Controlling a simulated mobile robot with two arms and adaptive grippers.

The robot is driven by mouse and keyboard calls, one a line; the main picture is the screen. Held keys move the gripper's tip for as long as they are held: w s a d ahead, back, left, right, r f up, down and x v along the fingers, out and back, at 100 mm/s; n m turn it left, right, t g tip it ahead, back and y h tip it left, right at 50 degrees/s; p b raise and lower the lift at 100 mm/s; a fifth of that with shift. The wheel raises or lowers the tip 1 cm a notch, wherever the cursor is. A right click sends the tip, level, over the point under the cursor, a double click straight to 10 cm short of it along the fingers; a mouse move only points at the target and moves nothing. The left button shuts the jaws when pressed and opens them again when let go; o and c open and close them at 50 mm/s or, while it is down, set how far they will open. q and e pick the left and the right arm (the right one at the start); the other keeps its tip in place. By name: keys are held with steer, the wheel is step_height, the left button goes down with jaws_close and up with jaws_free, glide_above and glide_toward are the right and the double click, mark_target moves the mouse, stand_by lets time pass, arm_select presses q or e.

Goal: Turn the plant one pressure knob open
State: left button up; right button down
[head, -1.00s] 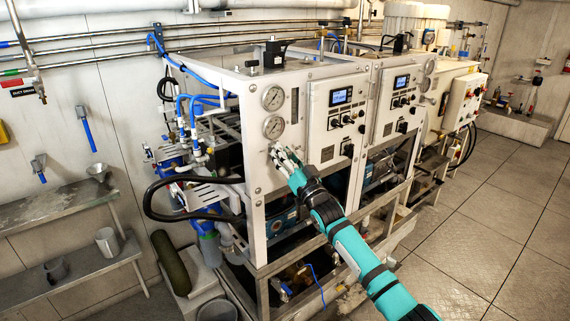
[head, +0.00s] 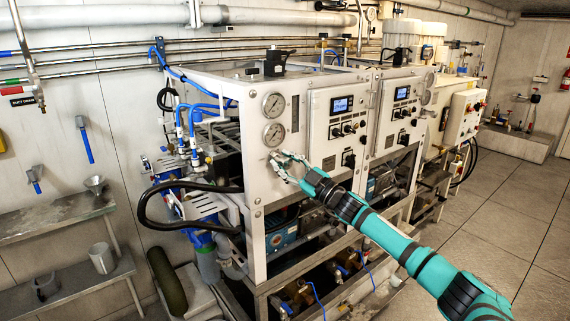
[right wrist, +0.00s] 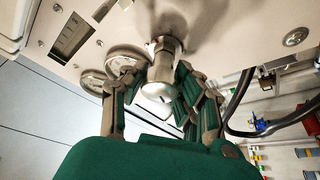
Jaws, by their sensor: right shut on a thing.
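The plant one pressure knob (right wrist: 158,92) is a rounded metal knob on a short stem, sticking out of the white front panel (head: 262,181). In the right wrist view the fingers of my right gripper (head: 284,161) stand on both sides of it, shut on it. In the head view the gripper is at the panel just below two round gauges, and its fingers mostly hide the knob. The upper gauge (head: 273,103) and the lower gauge (head: 273,135) are at the panel's left. How far the knob is turned cannot be told. My left gripper is not in view.
A control panel with a blue screen (head: 342,104) and small black knobs is right of the gauges. A black hose (head: 160,190) loops out left of the frame. Metal shelves (head: 60,215) line the left wall. Open tiled floor (head: 500,210) lies to the right.

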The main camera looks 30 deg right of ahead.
steer(key=n+g, duration=0.1)
steer(key=n, duration=0.2)
steer(key=shift+n+y+p, duration=0.4)
steer(key=n+g+p, duration=0.1)
steer(key=n+g, duration=0.1)
steer(key=n, duration=0.2)
steer(key=shift+y+p, duration=0.35)
steer(key=shift+y, duration=0.05)
steer(key=n+g+p, duration=0.1)
steer(key=n, duration=0.1)
steer(key=n+p, duration=0.2)
steer(key=n, duration=0.1)
steer(key=shift+g+h, duration=0.4)
steer(key=shift+a+f+n+p, duration=0.1)
steer(key=shift+f+n+p, duration=0.05)
steer(key=shift+n+p, duration=0.3)
steer(key=shift+f, duration=0.1)
steer(key=c, duration=0.9)
jaws_free()
